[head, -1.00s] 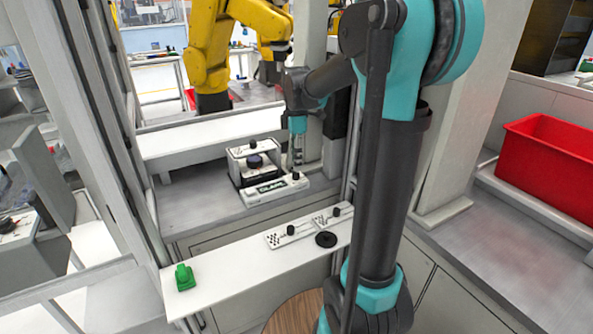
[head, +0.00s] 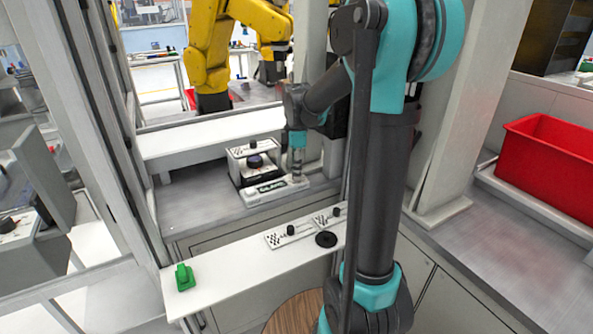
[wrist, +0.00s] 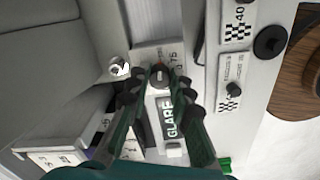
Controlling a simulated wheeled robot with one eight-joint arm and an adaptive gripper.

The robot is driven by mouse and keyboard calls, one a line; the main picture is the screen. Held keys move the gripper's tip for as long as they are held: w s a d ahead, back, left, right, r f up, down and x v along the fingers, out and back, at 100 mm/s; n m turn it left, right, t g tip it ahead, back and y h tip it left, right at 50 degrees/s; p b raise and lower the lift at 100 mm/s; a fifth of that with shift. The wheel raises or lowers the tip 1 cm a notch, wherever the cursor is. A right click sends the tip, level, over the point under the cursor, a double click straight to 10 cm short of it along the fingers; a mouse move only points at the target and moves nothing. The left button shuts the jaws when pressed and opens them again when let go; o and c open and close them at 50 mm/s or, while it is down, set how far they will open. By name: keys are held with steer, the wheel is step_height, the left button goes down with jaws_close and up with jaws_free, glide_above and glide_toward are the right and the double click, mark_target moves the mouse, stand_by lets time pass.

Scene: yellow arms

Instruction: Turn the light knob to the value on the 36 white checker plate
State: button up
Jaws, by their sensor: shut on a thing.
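A white panel with a dark GLARE display (wrist: 168,118) lies on the grey bench beyond the shelf. In the head view the panel (head: 262,194) is partly hidden by my gripper (head: 296,178). A dark round knob (wrist: 159,76) with a reddish edge stands on the panel, near the printed number 75. My gripper (wrist: 160,84) points down and its fingers are shut around this knob. Two white checker plates lie on the shelf. One plate (wrist: 236,36) reads 40. The other plate (wrist: 227,102) carries a black knob, and its number is not legible.
A white box with a dark dial (head: 254,161) stands beside the panel. A black disc (head: 326,239) and a green block (head: 184,278) lie on the white shelf (head: 225,272). A post stands right of the panel. A red bin (head: 548,165) is far right.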

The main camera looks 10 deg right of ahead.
steer(key=shift+m, duration=0.3)
jaws_close()
steer(key=m, duration=1.1)
steer(key=shift+m, duration=0.3)
steer(key=m, duration=0.6)
steer(key=shift+a, duration=0.1)
steer(key=m, duration=0.5)
steer(key=shift+m, duration=0.3)
steer(key=o, duration=0.9)
jaws_free()
